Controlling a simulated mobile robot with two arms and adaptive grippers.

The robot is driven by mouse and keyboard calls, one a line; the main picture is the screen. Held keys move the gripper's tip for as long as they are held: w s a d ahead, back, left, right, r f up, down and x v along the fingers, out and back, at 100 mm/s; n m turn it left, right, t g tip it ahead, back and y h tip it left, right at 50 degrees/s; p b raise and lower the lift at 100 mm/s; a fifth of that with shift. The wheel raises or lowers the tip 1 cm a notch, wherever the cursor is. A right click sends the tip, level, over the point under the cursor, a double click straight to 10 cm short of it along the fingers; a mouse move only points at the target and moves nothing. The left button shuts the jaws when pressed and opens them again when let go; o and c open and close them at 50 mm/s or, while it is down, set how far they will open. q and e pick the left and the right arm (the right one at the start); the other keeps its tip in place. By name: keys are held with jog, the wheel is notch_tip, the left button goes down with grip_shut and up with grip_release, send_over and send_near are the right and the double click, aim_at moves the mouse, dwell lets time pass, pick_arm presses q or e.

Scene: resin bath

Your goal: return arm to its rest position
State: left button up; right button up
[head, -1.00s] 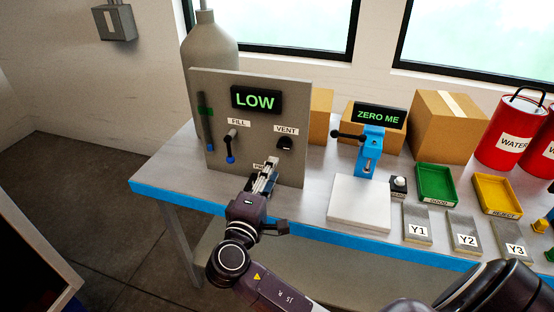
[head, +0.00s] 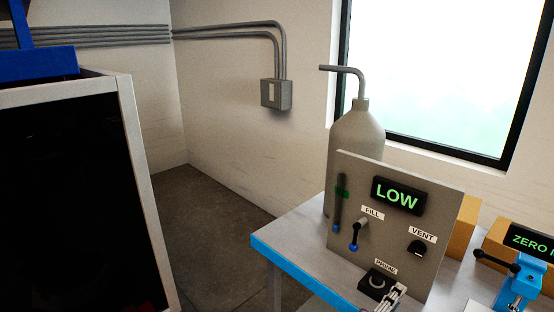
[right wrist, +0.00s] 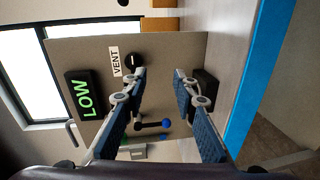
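My right gripper (head: 386,300) shows only partly at the bottom edge of the head view, close to the black PRIME control (head: 377,284) on the grey panel (head: 348,200). In the right wrist view my right gripper (right wrist: 160,88) has its two fingers spread apart with nothing held between them. Beyond the fingers are the panel (right wrist: 178,55) and the FILL lever (right wrist: 152,124). A black block (right wrist: 206,88) sits just behind the right-hand finger; I cannot tell whether they touch. My left gripper is out of view.
The panel stands on a blue-edged table (head: 300,277) and carries a LOW display (head: 397,195) and a VENT knob (head: 417,248). A grey cylinder (head: 356,135) stands behind it. A blue clamp-like device (head: 522,280) is at right. A dark-fronted cabinet (head: 75,190) stands left, beyond open floor.

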jog(key=s+f+m+g+y, duration=0.35)
jog(key=s+f+y, duration=0.25)
jog(key=s+f, duration=0.7)
jog(key=s+a+f+m+g+y, duration=0.1)
jog(key=s+a+f+g+y, duration=0.15)
jog(key=s+a, duration=0.2)
jog(key=s+a+f+m+g+y, duration=0.1)
jog(key=s+a+f+y, duration=0.3)
jog(key=s, duration=0.2)
notch_tip(320, 180, down, 25)
jog(key=s+g, duration=0.2)
jog(key=s+d+f, duration=0.3)
jog(key=s+f, duration=1.3)
jog(key=s, duration=0.1)
jog(key=shift+s+f+g, duration=0.2)
jog(key=shift+s+g, duration=0.05)
jog(key=shift+g, duration=0.15)
jog(key=shift+n, duration=0.25)
jog(key=shift+c, duration=0.2)
